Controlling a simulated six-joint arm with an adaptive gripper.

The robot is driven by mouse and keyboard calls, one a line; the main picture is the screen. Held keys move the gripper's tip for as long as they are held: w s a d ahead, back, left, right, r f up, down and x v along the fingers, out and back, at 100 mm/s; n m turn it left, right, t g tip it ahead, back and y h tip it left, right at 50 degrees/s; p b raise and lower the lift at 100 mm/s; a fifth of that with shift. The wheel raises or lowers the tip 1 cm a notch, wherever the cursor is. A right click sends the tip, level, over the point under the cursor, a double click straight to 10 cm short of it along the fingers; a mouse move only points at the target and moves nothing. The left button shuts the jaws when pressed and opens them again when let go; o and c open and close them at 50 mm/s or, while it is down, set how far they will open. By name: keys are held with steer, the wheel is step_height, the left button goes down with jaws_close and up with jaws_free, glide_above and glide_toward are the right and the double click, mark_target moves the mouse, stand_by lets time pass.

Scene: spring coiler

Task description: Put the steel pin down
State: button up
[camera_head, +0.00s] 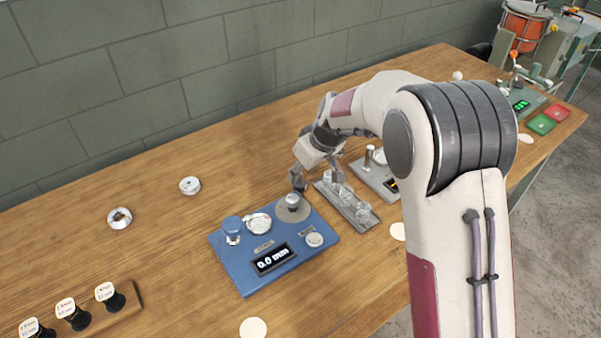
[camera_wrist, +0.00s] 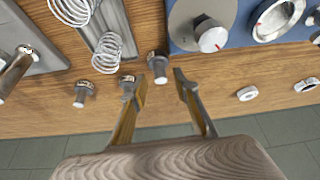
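Several short steel pins with round heads stand on the wooden bench in the wrist view. One pin (camera_wrist: 157,66) is between the fingertips, another pin (camera_wrist: 127,80) is by the left finger, and a third pin (camera_wrist: 83,94) is further left. I cannot tell which one is the task's steel pin. My gripper (camera_wrist: 161,82) is open, with a gap on both sides of the middle pin, and no grip on it shows. In the head view my gripper (camera_head: 314,178) is low behind the blue device (camera_head: 235,272), and it hides the pins.
A grey tray (camera_head: 326,188) holds clear coil springs beside the gripper. A grey device (camera_head: 374,182) with an upright steel rod (camera_head: 368,157) stands to its right. Two small metal rings (camera_head: 190,185) (camera_head: 120,218) lie left. Bench between is free.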

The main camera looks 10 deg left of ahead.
steer(key=v, duration=1)
steer(key=shift+r, duration=0.2)
stand_by(0.6)
steer(key=s+d+r+m+t+h, duration=0.1)
steer(key=s+d+r+m, duration=0.1)
steer(key=s+d+r, duration=0.4)
steer(key=s+d+r+m+h, duration=0.1)
steer(key=s+d+r+m, duration=0.1)
steer(key=s+d+r, duration=0.5)
steer(key=s+d+f+m+h, duration=0.1)
steer(key=s+d+f+m, duration=0.1)
steer(key=s+d, duration=0.4)
steer(key=s+d+f+m+t+h, duration=0.1)
steer(key=s+d+m, duration=0.3)
steer(key=s, duration=1.1)
steer(key=shift+d+f, duration=0.65)
steer(key=shift+d, duration=0.55)
steer(key=shift+o, duration=0.6)
